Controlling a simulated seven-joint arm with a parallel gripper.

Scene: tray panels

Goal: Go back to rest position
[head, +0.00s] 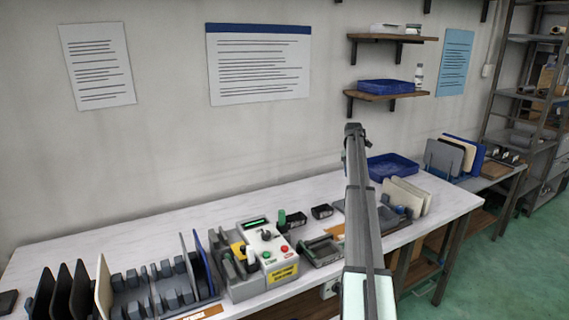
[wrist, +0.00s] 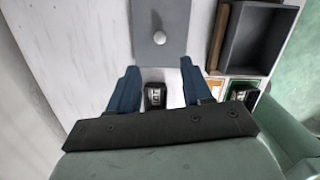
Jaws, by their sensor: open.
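My gripper (wrist: 158,66) shows in the wrist view with two blue fingers spread apart and nothing held between them. A small black block with a pale label (wrist: 154,97) shows in the gap between the fingers, but I cannot tell its distance from them. In the head view my arm rises from the bottom, over the right part of the white table (head: 140,236). Its dark upper end stands in front of the wall, and the fingers cannot be made out there.
A control box with buttons (head: 268,252) stands mid-table. Racks with upright panels stand at the left and right. A blue tray (head: 392,166) lies behind my arm. The wrist view shows a grey plate with a white knob (wrist: 159,38) and a grey open bin (wrist: 258,38).

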